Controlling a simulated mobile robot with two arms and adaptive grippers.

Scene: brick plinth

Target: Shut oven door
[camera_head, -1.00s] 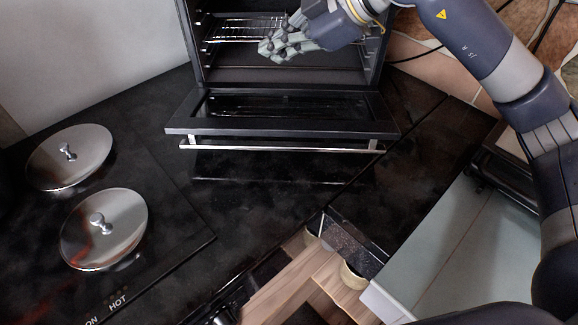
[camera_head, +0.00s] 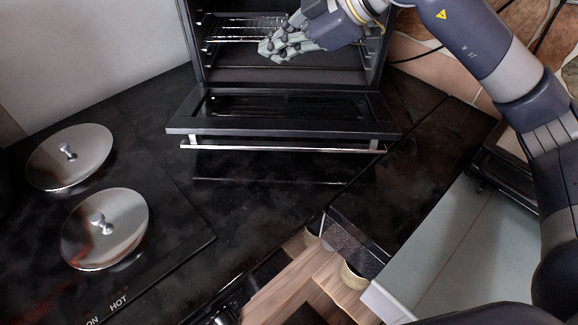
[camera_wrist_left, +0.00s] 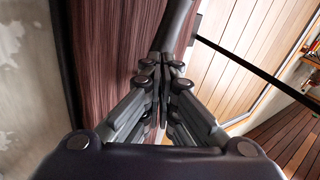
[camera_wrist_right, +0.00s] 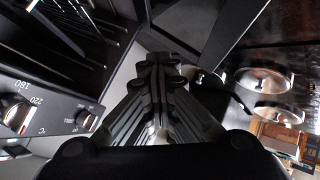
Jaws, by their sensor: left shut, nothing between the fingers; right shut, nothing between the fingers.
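The oven (camera_head: 195,62) stands at the back of the black counter in the head view, with its cavity and wire rack in sight. Its door (camera_head: 284,125) is open and lies folded down toward me, with the bar handle (camera_head: 285,148) along its front edge. My right gripper (camera_head: 268,48) is shut and empty, above the door and in front of the open cavity. In the right wrist view it (camera_wrist_right: 160,62) is shut beside the oven's control panel (camera_wrist_right: 45,110). My left gripper (camera_wrist_left: 162,68) is shut and empty, seen only in its own wrist view, away from the oven.
Two metal lids (camera_head: 70,157) (camera_head: 104,228) sit on the hob at the left. A black counter (camera_head: 260,215) lies clear in front of the door. An open drawer (camera_head: 345,258) shows at the bottom, and a pale surface (camera_head: 440,245) lies at the right.

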